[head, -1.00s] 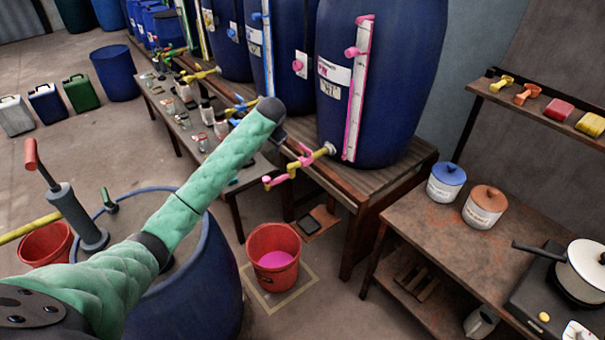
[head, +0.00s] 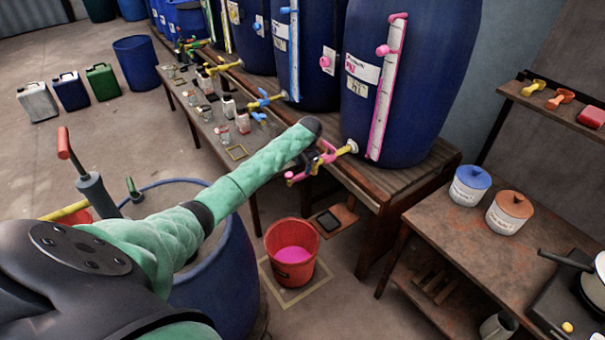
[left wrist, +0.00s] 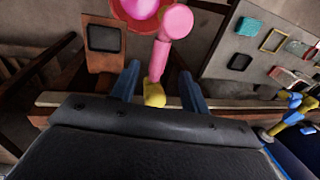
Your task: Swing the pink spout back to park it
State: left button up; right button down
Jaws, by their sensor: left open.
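The pink spout (head: 297,179) juts out from the yellow tap (head: 343,150) at the foot of the blue vat with the pink gauge (head: 436,60). My left gripper (head: 318,158) is at the spout, partly hidden behind my own forearm. In the left wrist view, the open fingers (left wrist: 160,88) stand on either side of the spout's inner end, with gaps to both. There the pink spout (left wrist: 165,45) runs from the yellow fitting (left wrist: 154,94) to a rounded outer end. Its outer end overlaps the red bucket's edge in that view. My right gripper is not in view.
A red bucket (head: 291,272) with pink liquid stands on the floor below the spout. A wooden bench (head: 395,190) carries the vats. A low table (head: 190,97) with jars stands left of it. A blue open barrel (head: 225,290) is under my arm.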

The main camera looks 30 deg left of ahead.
aim_at(301, 175)
pick_arm(q)
jog(key=shift+w+a+f+p, duration=0.15)
jog(key=shift+f+p, duration=0.1)
jog(key=shift+f, duration=0.75)
jog(key=shift+a+f+p, duration=0.2)
jog(key=shift+f, duration=0.75)
jog(key=shift+w+a+f+p, duration=0.15)
jog(key=shift+f+p, duration=0.1)
jog(key=shift+f, duration=0.75)
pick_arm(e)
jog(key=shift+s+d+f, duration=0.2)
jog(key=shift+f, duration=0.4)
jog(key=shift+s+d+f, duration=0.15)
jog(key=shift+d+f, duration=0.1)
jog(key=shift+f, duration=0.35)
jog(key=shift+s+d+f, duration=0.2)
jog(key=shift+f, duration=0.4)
pick_arm(q)
jog(key=shift+s, duration=0.1)
